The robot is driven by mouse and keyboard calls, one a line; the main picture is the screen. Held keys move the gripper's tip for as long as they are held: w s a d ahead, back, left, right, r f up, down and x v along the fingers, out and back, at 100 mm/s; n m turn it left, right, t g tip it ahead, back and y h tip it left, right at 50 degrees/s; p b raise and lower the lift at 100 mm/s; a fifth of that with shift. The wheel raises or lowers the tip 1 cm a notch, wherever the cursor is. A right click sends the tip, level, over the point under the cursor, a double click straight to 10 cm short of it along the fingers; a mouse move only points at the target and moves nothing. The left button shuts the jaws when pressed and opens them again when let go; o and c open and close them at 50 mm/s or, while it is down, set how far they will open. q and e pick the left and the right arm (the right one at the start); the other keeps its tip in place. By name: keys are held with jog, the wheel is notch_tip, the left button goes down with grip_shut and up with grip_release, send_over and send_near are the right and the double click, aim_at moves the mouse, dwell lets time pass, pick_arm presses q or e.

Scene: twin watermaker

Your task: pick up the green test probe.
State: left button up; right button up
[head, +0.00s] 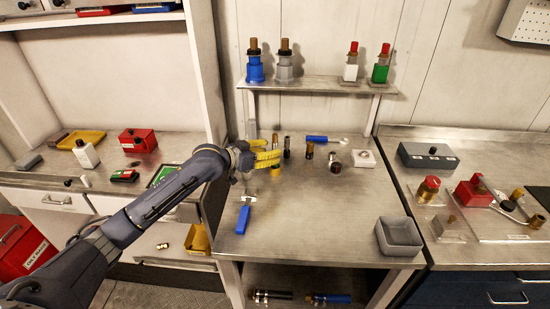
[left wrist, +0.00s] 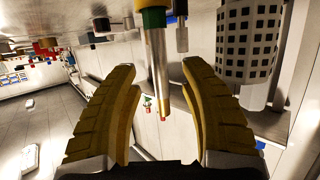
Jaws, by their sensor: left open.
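The green test probe stands upright on the middle bench, a metal rod with a gold tip and green and yellow bands at its base. In the left wrist view, which looks upside down, its shaft (left wrist: 157,65) runs between my fingers, with a gap on each side. In the head view its tip (head: 275,140) shows above the yellow fingers and a yellow part of its base below; the rest is hidden. My left gripper (head: 268,158) is open around the probe, and its fingers also show in the left wrist view (left wrist: 165,115). My right gripper is not in view.
Dark brown-topped pieces (head: 310,151) stand just right of the gripper. A blue-handled tool (head: 243,218) lies in front, another (head: 318,139) behind. A shelf (head: 320,85) holds several connectors. The bench's front middle is clear.

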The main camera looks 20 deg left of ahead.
pick_arm(q)
jog(key=shift+x, duration=1.45)
grip_shut()
